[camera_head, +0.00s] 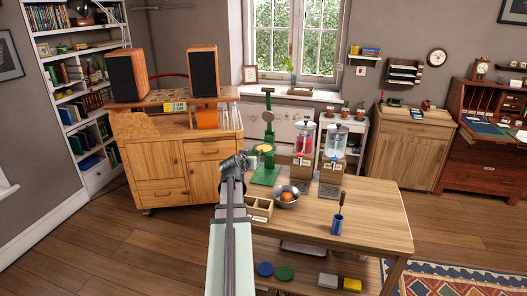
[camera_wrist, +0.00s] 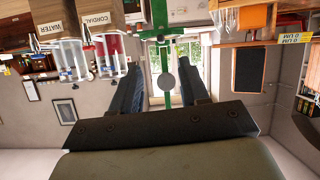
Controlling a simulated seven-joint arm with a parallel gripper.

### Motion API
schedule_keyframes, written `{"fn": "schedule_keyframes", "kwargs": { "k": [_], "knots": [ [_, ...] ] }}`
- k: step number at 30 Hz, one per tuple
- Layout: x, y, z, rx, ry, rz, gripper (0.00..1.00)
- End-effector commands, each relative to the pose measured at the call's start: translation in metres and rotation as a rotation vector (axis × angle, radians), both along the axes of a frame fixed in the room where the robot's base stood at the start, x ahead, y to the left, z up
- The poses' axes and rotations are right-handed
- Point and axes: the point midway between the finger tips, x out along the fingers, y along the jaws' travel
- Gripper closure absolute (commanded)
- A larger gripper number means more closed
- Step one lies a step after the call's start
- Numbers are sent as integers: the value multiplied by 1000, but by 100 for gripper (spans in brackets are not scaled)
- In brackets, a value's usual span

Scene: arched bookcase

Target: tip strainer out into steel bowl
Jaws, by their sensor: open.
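My gripper (camera_head: 246,158) is open and empty, just left of the press and above the table's back left part. In the wrist view, which is upside down, the open fingers (camera_wrist: 161,68) have the green press (camera_wrist: 160,34) and a grey disc (camera_wrist: 168,81) between them in the picture.
Two drink dispensers (camera_head: 304,142) stand right of the press. A divided wooden box (camera_head: 259,208) lies in front of it, and a blue cup with a tool (camera_head: 337,226) stands farther right. The table's front right (camera_head: 375,225) is clear. A wooden cabinet (camera_head: 175,170) stands behind left.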

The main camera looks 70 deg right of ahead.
Motion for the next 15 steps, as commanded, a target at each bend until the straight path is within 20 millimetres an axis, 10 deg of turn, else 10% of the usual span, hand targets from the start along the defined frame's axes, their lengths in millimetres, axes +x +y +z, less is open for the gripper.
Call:
{"fn": "schedule_keyframes", "kwargs": {
  "k": [15],
  "knots": [
    [3,-42,-15,-5,-69,-21,55]
  ]
}}
